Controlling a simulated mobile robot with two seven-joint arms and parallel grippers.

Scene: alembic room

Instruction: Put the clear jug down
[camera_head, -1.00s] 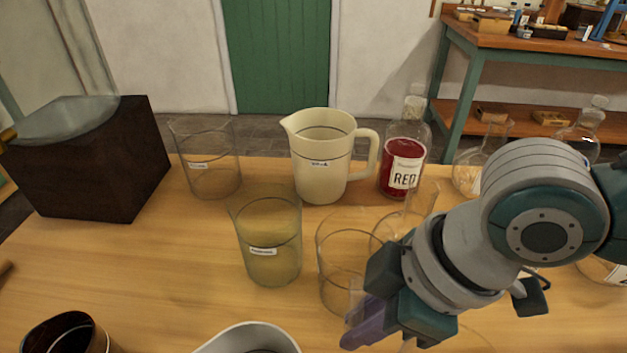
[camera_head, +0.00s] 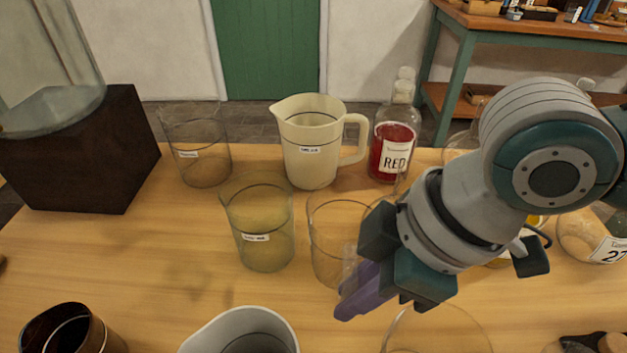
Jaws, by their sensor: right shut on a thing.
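A clear jug (camera_head: 328,235) is right of the middle of the table, partly hidden by my right arm. My right gripper (camera_head: 350,292) comes in from the right and is shut on the jug at its right side. The purple fingers overlap the jug's lower right edge in the picture. The jug looks upright and see-through; I cannot tell whether its base touches the wood. My left gripper is not in view.
A yellowish beaker (camera_head: 258,225) is close left of the jug. Behind stand a cream jug (camera_head: 310,160), a red bottle (camera_head: 393,150) and an empty beaker (camera_head: 203,155). A dark box (camera_head: 85,165) is at left. Bare wood (camera_head: 150,255) lies front left.

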